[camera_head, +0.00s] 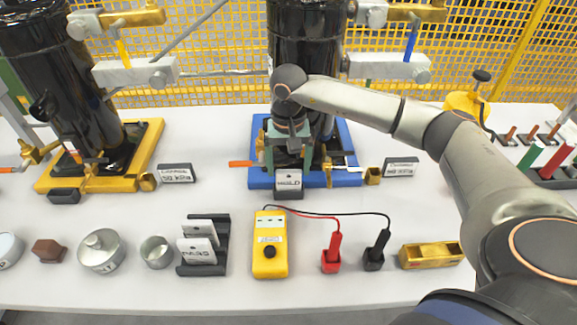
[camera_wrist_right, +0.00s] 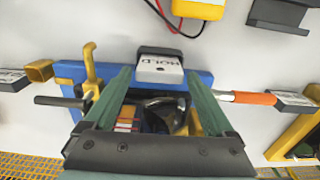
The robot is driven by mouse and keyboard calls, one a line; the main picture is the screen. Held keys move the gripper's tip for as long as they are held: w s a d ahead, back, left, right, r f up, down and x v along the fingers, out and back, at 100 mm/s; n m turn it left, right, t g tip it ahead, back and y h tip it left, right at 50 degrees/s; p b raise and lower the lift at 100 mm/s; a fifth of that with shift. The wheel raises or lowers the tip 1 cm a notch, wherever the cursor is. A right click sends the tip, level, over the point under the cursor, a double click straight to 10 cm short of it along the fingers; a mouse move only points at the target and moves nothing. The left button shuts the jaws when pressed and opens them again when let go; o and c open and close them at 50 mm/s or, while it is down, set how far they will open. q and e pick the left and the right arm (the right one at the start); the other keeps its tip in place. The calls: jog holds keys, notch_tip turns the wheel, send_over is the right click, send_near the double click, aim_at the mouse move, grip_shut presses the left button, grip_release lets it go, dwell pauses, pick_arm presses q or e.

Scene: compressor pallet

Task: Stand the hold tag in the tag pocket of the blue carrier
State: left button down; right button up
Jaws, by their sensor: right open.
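The white hold tag (camera_head: 289,180) stands in the dark tag pocket (camera_head: 289,194) at the front edge of the blue carrier (camera_head: 346,180). In the right wrist view the tag (camera_wrist_right: 159,69) shows its HOLD lettering, with the black pocket (camera_wrist_right: 168,51) around its base. My right gripper (camera_head: 288,164) is open just above and behind the tag. In the wrist view its two green fingers (camera_wrist_right: 159,78) lie one to each side of the tag, with visible gaps. My left gripper is not in view.
A black tag rack (camera_head: 204,270) with white tags stands at the front, beside a yellow meter (camera_head: 270,245) with red and black leads. An orange-handled lever (camera_head: 242,164) sticks out left of my gripper. A yellow carrier (camera_head: 138,155) stands at left.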

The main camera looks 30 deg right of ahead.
jog(key=shift+r+p, duration=1.3)
jog(key=shift+r, duration=0.8)
